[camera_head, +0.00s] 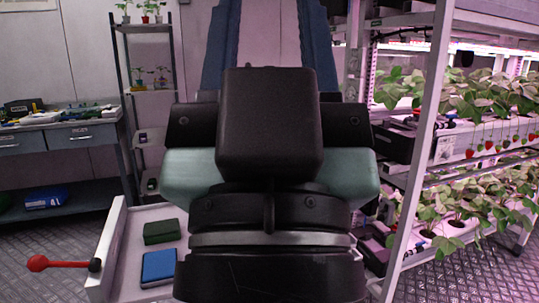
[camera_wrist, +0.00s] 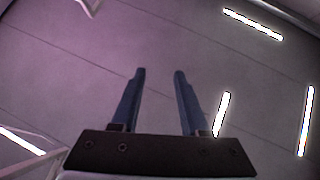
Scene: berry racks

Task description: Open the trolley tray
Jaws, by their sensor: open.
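A white trolley tray (camera_head: 104,262) shows at the lower left of the head view. A red handle with a round knob (camera_head: 38,263) sticks out to the left from its side wall, joined at a black fitting (camera_head: 95,265). My own arm hides the tray's right part. My gripper (camera_wrist: 158,72) is open and empty, its two blue fingers spread apart. The wrist view faces the ceiling, with no tray in it. In the head view the fingers point up past the top edge, well above the tray.
A green box (camera_head: 161,232) and a blue box (camera_head: 158,266) lie in the tray. A workbench (camera_head: 70,140) and a shelf rack (camera_head: 125,70) stand behind on the left. A berry rack post (camera_head: 425,150) stands close on the right, with plants behind. Floor shows at the far left.

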